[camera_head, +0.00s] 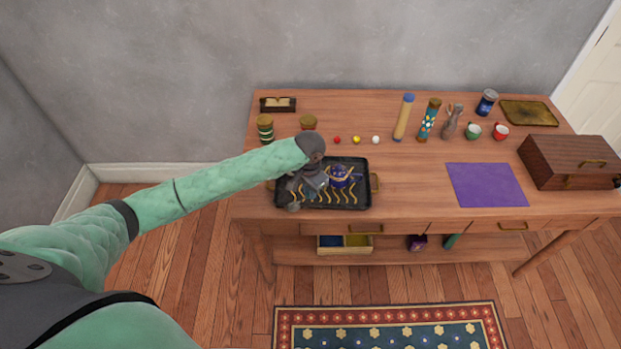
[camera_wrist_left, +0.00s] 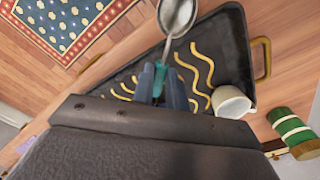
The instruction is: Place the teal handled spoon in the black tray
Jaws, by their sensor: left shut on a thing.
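The spoon shows in the left wrist view, with its teal handle (camera_wrist_left: 160,76) between my left gripper's fingers and its shiny metal bowl (camera_wrist_left: 177,17) pointing away from the gripper. My left gripper (camera_wrist_left: 163,84) is shut on the handle. The black tray (camera_wrist_left: 238,45), with yellow wavy lines and brass handles, lies beneath the spoon. In the head view, my left gripper (camera_head: 318,180) is over the left part of the black tray (camera_head: 350,204). I cannot tell whether the spoon touches the tray. My right gripper is not in view.
A dark blue pot (camera_head: 340,176) stands in the tray, right of my gripper. A white cup (camera_wrist_left: 231,102) is in the tray in the wrist view. A green-banded jar (camera_head: 265,128) stands behind. A purple mat (camera_head: 487,184) and wooden box (camera_head: 570,162) lie to the right.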

